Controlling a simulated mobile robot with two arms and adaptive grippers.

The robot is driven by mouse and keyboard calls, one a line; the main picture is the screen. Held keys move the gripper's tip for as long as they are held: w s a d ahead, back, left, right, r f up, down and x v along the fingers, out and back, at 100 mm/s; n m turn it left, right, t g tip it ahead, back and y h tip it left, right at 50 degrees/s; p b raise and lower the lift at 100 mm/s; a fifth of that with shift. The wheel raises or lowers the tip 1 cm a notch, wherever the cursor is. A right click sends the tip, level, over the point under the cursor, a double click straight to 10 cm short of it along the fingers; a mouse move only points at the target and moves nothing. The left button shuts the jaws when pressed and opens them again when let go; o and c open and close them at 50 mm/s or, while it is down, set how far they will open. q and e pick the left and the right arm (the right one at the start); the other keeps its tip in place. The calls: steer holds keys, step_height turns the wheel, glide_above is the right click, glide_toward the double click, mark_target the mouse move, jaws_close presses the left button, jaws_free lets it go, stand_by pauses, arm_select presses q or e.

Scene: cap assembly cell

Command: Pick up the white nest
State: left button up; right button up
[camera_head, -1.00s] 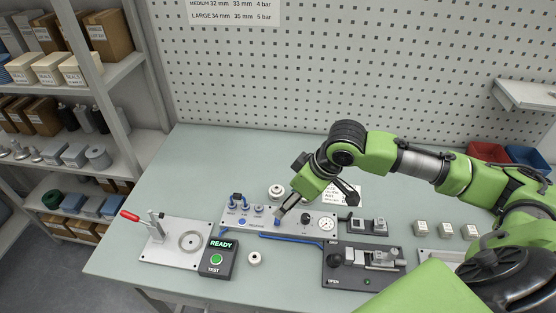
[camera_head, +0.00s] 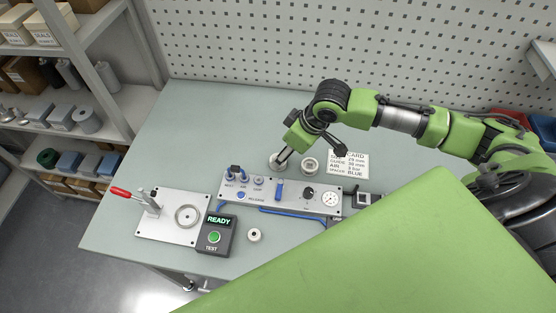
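Two round ring-shaped parts that look like nests stand behind the control panel. The left one (camera_head: 277,162) looks light grey-white and is partly covered by my gripper. The right one (camera_head: 309,165) is white with a darker centre. My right gripper (camera_head: 283,157) comes in from the right and points down at the left ring. Its fingertips are at or just over that ring; I cannot tell whether they touch it or how far apart they are. A smaller white round part (camera_head: 254,235) lies in front of the panel. My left gripper is not in view.
The control panel (camera_head: 232,200) with knobs and a gauge lies across the table. A fixture plate (camera_head: 150,228) with a red-handled clamp and a READY test box (camera_head: 217,235) stand at front left. A printed card (camera_head: 352,160) lies behind. The table's back left is clear.

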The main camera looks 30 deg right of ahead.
steer(key=shift+w+a+f+p, duration=0.1)
steer(key=shift+w+f+p, duration=0.15)
steer(key=shift+f, duration=0.3)
steer(key=p+x, duration=0.1)
steer(key=x, duration=0.2)
steer(key=shift+f, duration=0.2)
steer(key=shift+w+f, duration=0.15)
steer(key=shift+f, duration=0.3)
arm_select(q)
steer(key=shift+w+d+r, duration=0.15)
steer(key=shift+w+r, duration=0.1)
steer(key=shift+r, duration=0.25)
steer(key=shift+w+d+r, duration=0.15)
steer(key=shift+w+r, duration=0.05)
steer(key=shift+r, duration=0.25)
arm_select(e)
steer(key=c, duration=1.1)
